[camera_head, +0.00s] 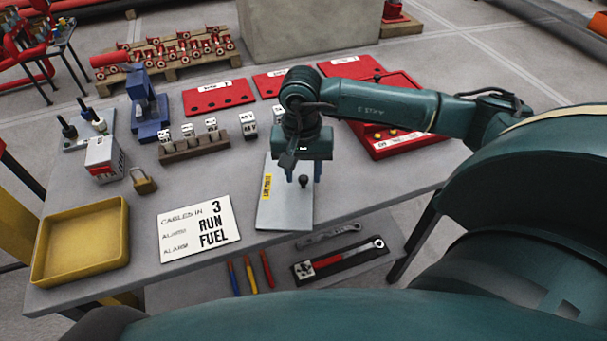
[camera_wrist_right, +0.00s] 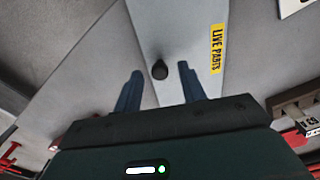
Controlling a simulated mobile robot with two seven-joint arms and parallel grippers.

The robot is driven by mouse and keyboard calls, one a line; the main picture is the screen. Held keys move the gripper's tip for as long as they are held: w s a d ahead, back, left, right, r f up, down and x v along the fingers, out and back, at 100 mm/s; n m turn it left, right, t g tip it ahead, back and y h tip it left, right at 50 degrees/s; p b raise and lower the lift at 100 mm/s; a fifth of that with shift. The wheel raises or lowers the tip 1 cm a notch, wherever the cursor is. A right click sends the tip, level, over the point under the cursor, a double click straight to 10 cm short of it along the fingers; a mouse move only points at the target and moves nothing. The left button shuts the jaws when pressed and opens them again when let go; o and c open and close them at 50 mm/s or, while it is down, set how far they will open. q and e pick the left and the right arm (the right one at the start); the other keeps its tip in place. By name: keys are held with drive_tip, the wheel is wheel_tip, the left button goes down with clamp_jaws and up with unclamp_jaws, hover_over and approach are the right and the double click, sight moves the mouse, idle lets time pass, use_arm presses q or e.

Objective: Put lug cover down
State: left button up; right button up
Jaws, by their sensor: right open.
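The lug cover (camera_head: 285,212) is a light grey plate with a black knob and a yellow "LIVE PARTS" label. It lies on the grey table near its front edge, and it also shows in the right wrist view (camera_wrist_right: 178,30). My right gripper (camera_head: 303,181) is above the cover at the knob. In the right wrist view its two blue fingers (camera_wrist_right: 160,80) are open, one on each side of the black knob (camera_wrist_right: 160,70), with gaps between. My left gripper is not in view.
A white card (camera_head: 199,228) and a yellow tray (camera_head: 80,241) lie left of the cover. A block with several lugs (camera_head: 194,146) and a blue press (camera_head: 148,108) stand behind. Red panels (camera_head: 217,96) lie at the back. A wrench (camera_head: 338,258) and screwdrivers (camera_head: 250,276) are below the front edge.

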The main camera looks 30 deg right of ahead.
sight(302, 178)
wheel_tip(302, 178, up, 10)
drive_tip(key=shift+r, duration=0.15)
drive_tip(key=shift+a, duration=0.1)
idle(0.6)
